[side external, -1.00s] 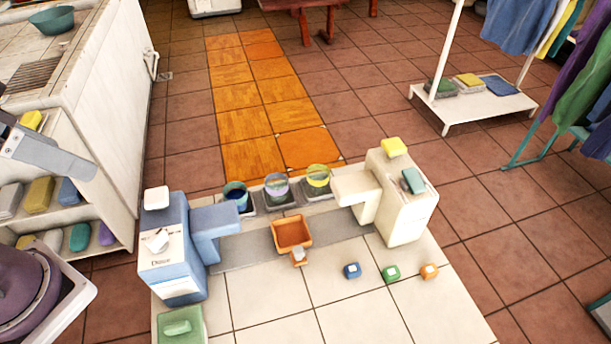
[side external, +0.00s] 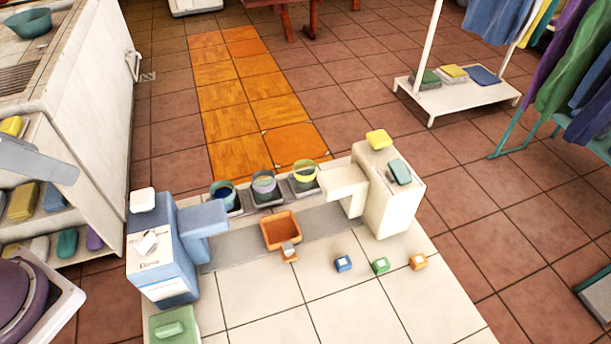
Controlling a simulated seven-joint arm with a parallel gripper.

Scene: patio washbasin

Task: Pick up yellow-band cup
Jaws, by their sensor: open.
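The yellow-band cup (side external: 304,174) is a clear cup with a yellow rim. It stands upright on a dark square pad at the right end of a row of three cups, close to the cream dispenser (side external: 390,198). Nothing is holding the yellow-band cup. My gripper is not in view. A grey-blue piece at the left edge may be part of my arm, but I cannot tell.
An orange scoop-like tray (side external: 281,229) lies in front of the cups. A blue dispenser (side external: 160,247) stands at left. Small blue (side external: 343,264), green (side external: 380,265) and orange (side external: 418,261) blocks sit at front right. The front tiles are mostly clear.

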